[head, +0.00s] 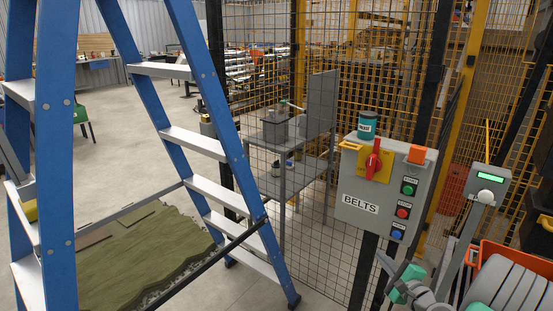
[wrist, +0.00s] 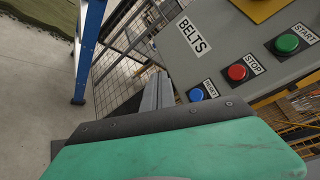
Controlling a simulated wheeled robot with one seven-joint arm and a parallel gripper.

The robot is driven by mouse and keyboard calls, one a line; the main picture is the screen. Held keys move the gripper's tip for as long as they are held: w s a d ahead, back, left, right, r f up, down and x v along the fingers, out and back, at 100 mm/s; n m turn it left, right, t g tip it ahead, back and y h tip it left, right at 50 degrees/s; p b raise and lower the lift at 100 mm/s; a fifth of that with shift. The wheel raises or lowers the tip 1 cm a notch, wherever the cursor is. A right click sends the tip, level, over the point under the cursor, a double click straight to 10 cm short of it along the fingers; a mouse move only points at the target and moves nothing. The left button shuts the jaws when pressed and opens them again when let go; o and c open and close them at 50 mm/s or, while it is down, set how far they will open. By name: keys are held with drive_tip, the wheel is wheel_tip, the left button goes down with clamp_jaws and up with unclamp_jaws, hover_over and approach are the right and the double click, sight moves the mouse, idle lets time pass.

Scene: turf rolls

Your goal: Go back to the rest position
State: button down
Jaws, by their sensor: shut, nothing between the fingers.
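A blue stepladder (head: 205,90) stands at the left, with green turf (head: 140,250) behind it. A mesh fence (head: 340,60) runs behind the box. A red switch (head: 374,160) and a teal can (head: 368,125) are on the box.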

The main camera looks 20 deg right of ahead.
drive_tip(key=s+a+f+n+g+y, duration=0.2)
drive_tip(key=s+a+f+n+g, duration=0.25)
drive_tip(key=f, duration=0.35)
drive_tip(key=s+a+f+n+g+y, duration=0.25)
drive_tip(key=s+a+f+n, duration=0.2)
drive_tip(key=f, duration=0.35)
drive_tip(key=s+a+f+n+g, duration=0.1)
drive_tip(key=s+a+n+g, duration=0.2)
drive_tip(key=s, duration=0.4)
drive_tip(key=s+a+f+g, duration=0.1)
drive_tip(key=s+a+g, duration=0.25)
drive_tip(key=s, duration=0.35)
drive_tip(key=s+a+r+n+g+h+p, duration=0.15)
drive_tip(key=s+r+n+g, duration=0.3)
drive_tip(key=r, duration=0.55)
drive_tip(key=w+a+r+n+t+h, duration=0.1)
drive_tip(key=w+a+r+n+t, duration=0.1)
drive_tip(key=w+a+r, duration=0.4)
drive_tip(key=w+a+r+n+t+h, duration=0.1)
drive_tip(key=w+a+r+n+t, duration=0.1)
drive_tip(key=w+a+r+n, duration=0.3)
drive_tip(key=w+a+r+p, duration=0.1)
drive_tip(key=a+r, duration=0.3)
drive_tip(key=a, duration=0.1)
drive_tip(key=shift+r+t+h, duration=0.3)
drive_tip(key=shift+r+h, duration=0.05)
drive_tip(key=shift+h, duration=0.05)
drive_tip(key=shift+n, duration=0.25)
idle(1.2)
